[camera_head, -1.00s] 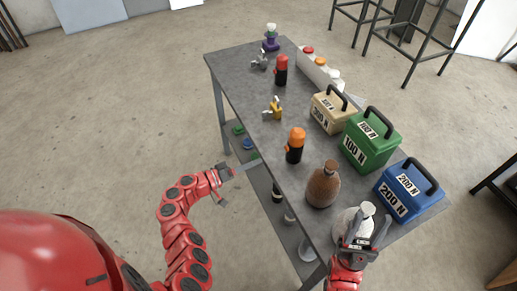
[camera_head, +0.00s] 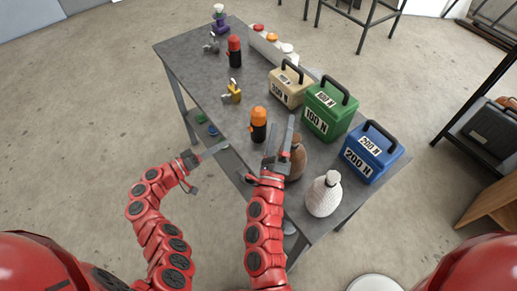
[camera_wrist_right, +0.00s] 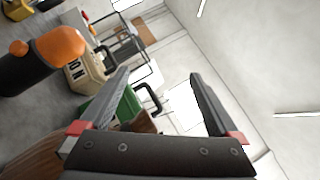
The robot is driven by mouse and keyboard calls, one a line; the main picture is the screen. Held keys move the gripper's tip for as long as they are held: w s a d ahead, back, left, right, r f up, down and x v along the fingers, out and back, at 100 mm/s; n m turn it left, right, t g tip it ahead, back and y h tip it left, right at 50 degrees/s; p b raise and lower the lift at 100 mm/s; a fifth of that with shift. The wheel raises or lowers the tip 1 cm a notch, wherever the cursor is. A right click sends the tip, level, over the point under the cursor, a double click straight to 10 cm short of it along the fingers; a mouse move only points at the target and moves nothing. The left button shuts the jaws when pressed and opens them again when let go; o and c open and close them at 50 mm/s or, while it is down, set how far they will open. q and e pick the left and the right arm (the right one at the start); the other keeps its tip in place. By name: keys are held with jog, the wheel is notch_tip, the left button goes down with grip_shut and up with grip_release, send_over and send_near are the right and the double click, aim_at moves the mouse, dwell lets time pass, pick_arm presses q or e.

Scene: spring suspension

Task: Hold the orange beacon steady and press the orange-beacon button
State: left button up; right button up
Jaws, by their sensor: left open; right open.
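The orange beacon (camera_head: 258,125), an orange cap on a black body, stands upright on the grey table. It also shows close at the left of the right wrist view (camera_wrist_right: 45,55). A pale button box (camera_head: 284,61) at the back edge carries a red, an orange button (camera_head: 272,38) and white ones. My right gripper (camera_head: 280,130) is open and empty, just right of the beacon and in front of the brown bottle (camera_head: 298,160), which it partly hides. My left gripper (camera_head: 204,168) is open and empty beside the table's near edge, left of the beacon.
Tan (camera_head: 289,87), green (camera_head: 328,110) and blue (camera_head: 371,152) weight boxes line the right side. A white bottle (camera_head: 324,195) stands at the near end. A yellow padlock (camera_head: 232,92) and a red beacon (camera_head: 234,50) stand farther back. The table is bare left of the orange beacon.

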aim_at(258, 106)
jog(key=a+f+m+g+y, duration=0.4)
jog(key=a+f+m+y, duration=0.15)
jog(key=f+m, duration=0.4)
jog(key=shift+h, duration=0.45)
jog(key=w, duration=1.7)
jog(key=shift+a+r, duration=0.2)
jog(key=shift+r, duration=0.05)
jog(key=shift+s, duration=0.1)
jog(key=shift+c, duration=0.4)
jog(key=c, duration=1.4)
pick_arm(q)
grip_shut()
pick_arm(e)
grip_shut()
